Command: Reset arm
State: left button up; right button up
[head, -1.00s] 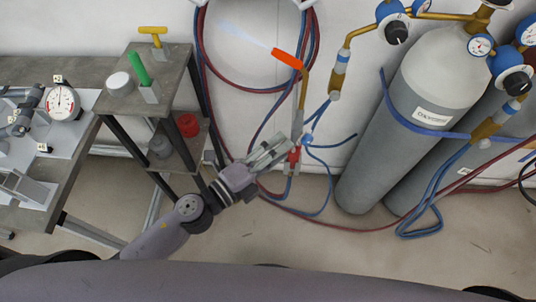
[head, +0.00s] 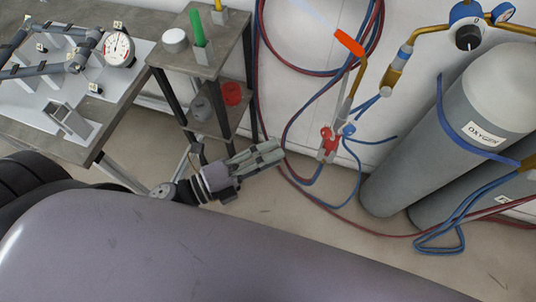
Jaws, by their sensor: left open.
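My left gripper (head: 268,156) is in the head view, low in front of the small side stand. Its two fingers are apart and point to the upper right. I see nothing between them. The torch (head: 337,113) with red and blue valves hangs by the wall to the upper right of the gripper, apart from it. My right gripper is not in view.
A side stand (head: 206,66) holds a green item (head: 197,28) and a white round tin (head: 175,40); a red item (head: 232,93) sits on its lower shelf. A workbench (head: 18,118) with jig, tubes and dial gauge (head: 119,48) is left. Gas cylinders (head: 440,130) stand right, with hoses trailing on the floor.

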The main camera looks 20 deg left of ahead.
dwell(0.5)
pick_arm(q)
jog(key=w+a+f+n+y, duration=0.25)
jog(key=a+f+n, duration=0.2)
jog(key=f, duration=0.45)
jog(key=w+a+f+n+y, duration=0.1)
jog(key=a+f+n+y, duration=0.35)
jog(key=f, duration=0.55)
jog(key=s+a+f+n+g+y, duration=0.2)
jog(key=s+f+n, duration=0.15)
jog(key=f, duration=0.55)
jog(key=s+a+f+n+g+y, duration=0.1)
jog(key=s+a+f+n+y, duration=0.2)
jog(key=f, duration=0.5)
jog(key=s+f+n+g, duration=0.4)
jog(key=s+f, duration=0.4)
jog(key=s, duration=0.2)
jog(key=s+f+n+g, duration=0.4)
jog(key=s+f, duration=0.4)
jog(key=s, duration=0.3)
jog(key=shift+s+f+n+g+y, duration=0.3)
jog(key=shift+n+g+y, duration=0.1)
jog(key=shift+n, duration=0.25)
